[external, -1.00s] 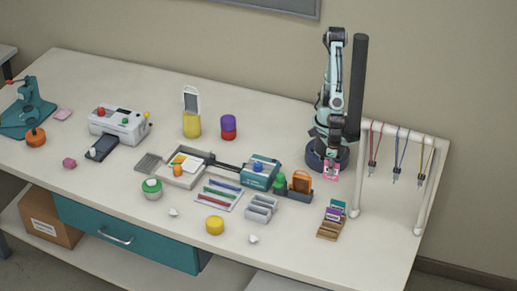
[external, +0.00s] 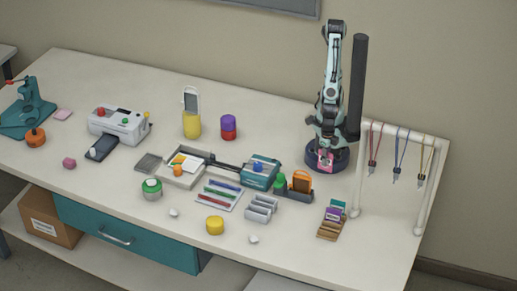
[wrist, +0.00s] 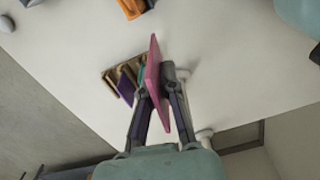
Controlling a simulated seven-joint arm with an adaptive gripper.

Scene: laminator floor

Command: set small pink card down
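The small pink card (wrist: 153,65) is between the two fingers of my gripper (wrist: 156,86), seen almost edge-on in the wrist view. My gripper is shut on it. In the external view the pink card (external: 325,160) shows at the gripper (external: 325,153), close in front of my base and apart from the things on the table. A wooden card rack (external: 328,234) holding teal, purple and other cards stands nearer the front right. In the wrist view the rack (wrist: 112,77) lies beyond the card and is partly hidden by it.
A rail with hanging lanyards (external: 398,150) stands at the right. A dark holder with an orange item (external: 301,182) is left of the rack. Another flat pink piece (external: 63,115) lies at far left. Bare table lies between my base and the rack.

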